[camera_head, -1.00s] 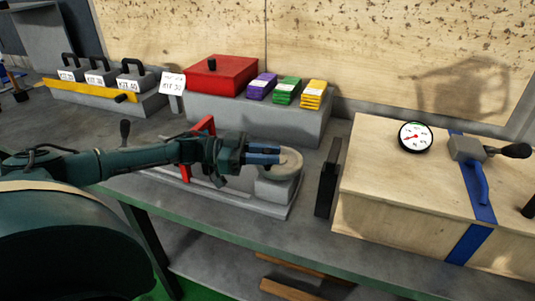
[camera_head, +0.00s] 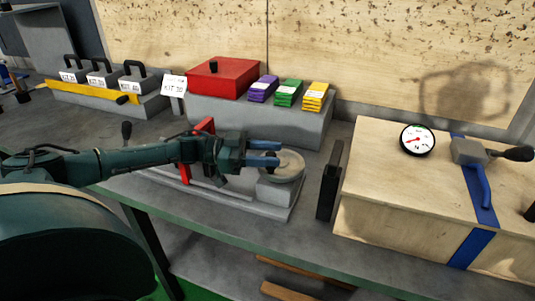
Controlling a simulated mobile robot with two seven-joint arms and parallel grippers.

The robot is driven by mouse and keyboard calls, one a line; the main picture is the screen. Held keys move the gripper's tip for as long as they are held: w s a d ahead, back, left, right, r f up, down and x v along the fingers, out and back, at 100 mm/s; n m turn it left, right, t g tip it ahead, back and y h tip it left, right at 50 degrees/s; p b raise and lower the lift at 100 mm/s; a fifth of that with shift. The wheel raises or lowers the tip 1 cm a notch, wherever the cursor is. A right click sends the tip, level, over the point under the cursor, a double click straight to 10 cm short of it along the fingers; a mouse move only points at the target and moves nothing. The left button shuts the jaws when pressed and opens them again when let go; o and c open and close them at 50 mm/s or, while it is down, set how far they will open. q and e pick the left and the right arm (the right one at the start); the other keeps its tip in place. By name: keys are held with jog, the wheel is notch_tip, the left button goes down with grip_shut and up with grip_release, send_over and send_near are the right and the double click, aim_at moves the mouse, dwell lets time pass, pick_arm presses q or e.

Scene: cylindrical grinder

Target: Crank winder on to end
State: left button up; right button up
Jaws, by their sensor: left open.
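A round pale disc (camera_head: 288,164), seemingly a grinding wheel or winder, sits on a grey block at the right end of a low grey machine base (camera_head: 262,207). My left gripper (camera_head: 272,154) is open, its two blue fingers pointing right and spread over the disc's left part. A crank knob is not visible there; the fingers may hide it, and I cannot tell whether they touch the disc. A red upright frame (camera_head: 184,173) stands on the base behind my left arm. My right gripper is not in view.
A black upright plate (camera_head: 329,182) stands just right of the machine, beside a wooden box (camera_head: 375,192) with a dial gauge (camera_head: 417,139) and a blue clamp strap. Behind are a red box (camera_head: 222,78) and purple, green and yellow packs. The bench's front edge is close.

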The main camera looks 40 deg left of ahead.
pick_arm(q)
notch_tip(320, 180, up, 10)
jog(key=shift+f, duration=0.15)
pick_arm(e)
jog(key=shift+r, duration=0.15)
pick_arm(q)
jog(key=s+d+f+m+g+y+p, duration=0.1)
jog(key=s+d+m+g+y, duration=0.1)
jog(key=d+m+g, duration=0.3)
jog(key=s+d+m+g+y+p, duration=0.1)
jog(key=s+d+m+g+y, duration=0.1)
jog(key=m+g+y, duration=0.3)
jog(key=w+a+r+m+t+y+p, duration=0.1)
jog(key=w+a+r+y, duration=0.1)
jog(key=a+y, duration=0.15)
jog(key=w+a+r+m+t+y, duration=0.1)
jog(key=w+a+r+y, duration=0.15)
jog(key=y, duration=0.25)
jog(key=shift+m, duration=0.3)
jog(key=f, duration=1.3)
jog(key=shift+s+f, duration=0.15)
jog(key=shift+s, duration=0.15)
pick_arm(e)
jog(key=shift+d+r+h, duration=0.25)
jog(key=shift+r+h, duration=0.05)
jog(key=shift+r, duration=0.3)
pick_arm(q)
jog(key=shift+c, duration=0.3)
